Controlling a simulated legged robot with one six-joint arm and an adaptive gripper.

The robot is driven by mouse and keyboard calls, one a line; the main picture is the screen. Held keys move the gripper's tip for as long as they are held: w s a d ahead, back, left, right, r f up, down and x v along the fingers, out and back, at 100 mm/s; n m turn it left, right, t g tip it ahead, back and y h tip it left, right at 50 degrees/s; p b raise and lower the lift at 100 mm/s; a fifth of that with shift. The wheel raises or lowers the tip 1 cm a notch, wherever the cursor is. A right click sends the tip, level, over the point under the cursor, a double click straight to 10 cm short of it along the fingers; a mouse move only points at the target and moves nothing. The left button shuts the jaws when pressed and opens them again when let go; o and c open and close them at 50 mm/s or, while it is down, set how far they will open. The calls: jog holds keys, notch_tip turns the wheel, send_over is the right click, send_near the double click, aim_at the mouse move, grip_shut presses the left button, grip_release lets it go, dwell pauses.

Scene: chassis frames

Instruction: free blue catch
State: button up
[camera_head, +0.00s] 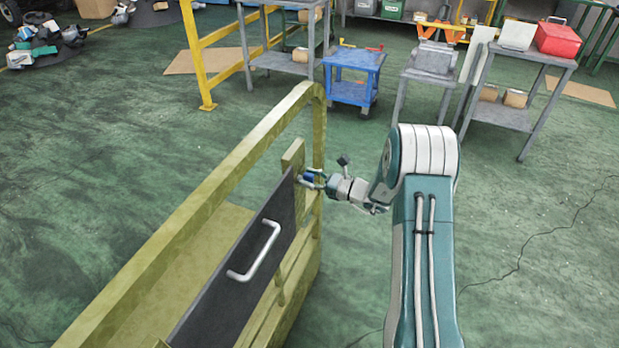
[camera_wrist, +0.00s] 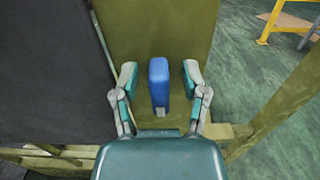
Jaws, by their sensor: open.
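The blue catch (camera_wrist: 159,84) is a small upright block on an olive-yellow post in the wrist view. It stands between the two open fingers of my gripper (camera_wrist: 158,88), with a visible gap on each side. In the head view the blue catch (camera_head: 308,177) is a small spot at the upper end of the dark panel, partly hidden by my gripper (camera_head: 314,181). My gripper reaches it from the right. The dark panel (camera_head: 235,285) with a pale bar handle (camera_head: 256,252) lies along the yellow frame (camera_head: 215,190).
The yellow frame's rails and post stand close around my gripper. A blue cart (camera_head: 354,78) and grey tables (camera_head: 500,114) stand farther back. A red box (camera_head: 558,38) sits on one table. The green floor to the right of my arm is clear.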

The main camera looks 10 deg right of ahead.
grip_shut()
jog(key=shift+n, duration=0.3)
jog(key=n, duration=0.3)
jog(key=shift+s+a+f+n, duration=0.1)
jog(key=shift+s+n, duration=0.15)
jog(key=shift+n, duration=0.15)
jog(key=n, duration=0.4)
jog(key=shift+s+a+f+n, duration=0.15)
jog(key=shift+n, duration=0.15)
jog(key=n, duration=0.4)
jog(key=shift+s+f, duration=0.1)
jog(key=shift+f, duration=0.15)
jog(key=shift+s+a+f+n, duration=0.1)
jog(key=shift+f+n, duration=0.05)
jog(key=shift+n, duration=1.05)
jog(key=shift+f+n, duration=0.15)
jog(key=shift+n, duration=1.05)
